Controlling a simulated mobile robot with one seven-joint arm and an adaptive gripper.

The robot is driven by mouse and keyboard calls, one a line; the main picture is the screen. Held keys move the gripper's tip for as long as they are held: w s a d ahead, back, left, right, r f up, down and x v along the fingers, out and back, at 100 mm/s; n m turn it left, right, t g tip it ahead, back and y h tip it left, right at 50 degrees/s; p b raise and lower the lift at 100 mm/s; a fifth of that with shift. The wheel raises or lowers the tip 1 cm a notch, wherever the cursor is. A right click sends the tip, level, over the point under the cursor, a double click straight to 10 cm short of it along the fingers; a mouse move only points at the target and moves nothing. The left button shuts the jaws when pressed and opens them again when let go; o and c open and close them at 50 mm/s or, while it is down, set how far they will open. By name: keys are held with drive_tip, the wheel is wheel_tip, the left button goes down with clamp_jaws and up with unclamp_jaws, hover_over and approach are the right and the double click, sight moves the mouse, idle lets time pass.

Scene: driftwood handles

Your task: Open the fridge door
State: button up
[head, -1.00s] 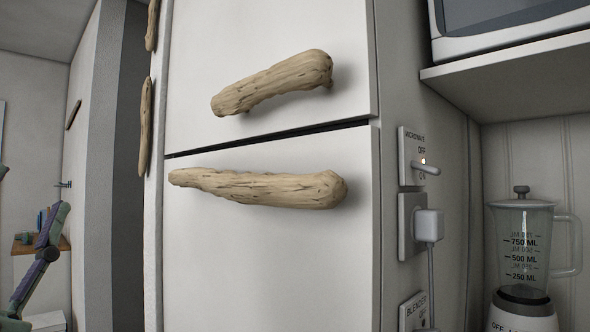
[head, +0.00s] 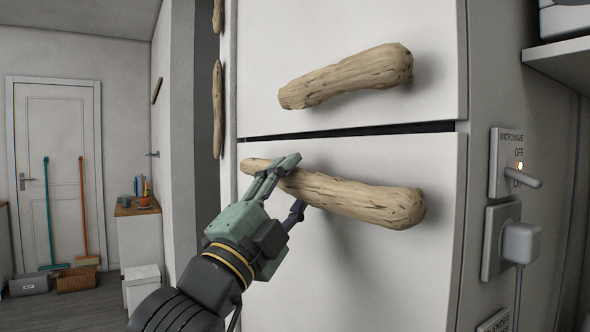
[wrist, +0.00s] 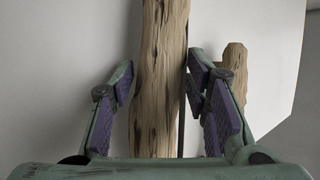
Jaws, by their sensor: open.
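The white fridge front has an upper door (head: 300,35) and a lower door (head: 345,275), with a dark gap between them. Both look shut. A driftwood handle (head: 350,78) is on the upper door, and a longer driftwood handle (head: 350,195) is on the lower door. My gripper (head: 290,186) is open at the left part of the lower handle, one finger above it and one below. In the wrist view the lower handle (wrist: 160,80) runs between my two spread fingers. The right finger is very near it; I cannot tell whether they touch. The upper handle (wrist: 234,85) shows at the right.
A microwave switch (head: 513,165) and a plug (head: 520,242) are on the panel right of the fridge. More driftwood handles (head: 218,110) are on the left. Open floor (head: 85,300) lies toward a white room door (head: 58,150), with brooms and boxes there.

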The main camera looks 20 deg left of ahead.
drive_tip(key=shift+w+d+r, duration=0.15)
drive_tip(key=shift+w+r, duration=0.1)
drive_tip(key=shift+w, duration=0.2)
drive_tip(key=shift+c, duration=0.2)
clamp_jaws()
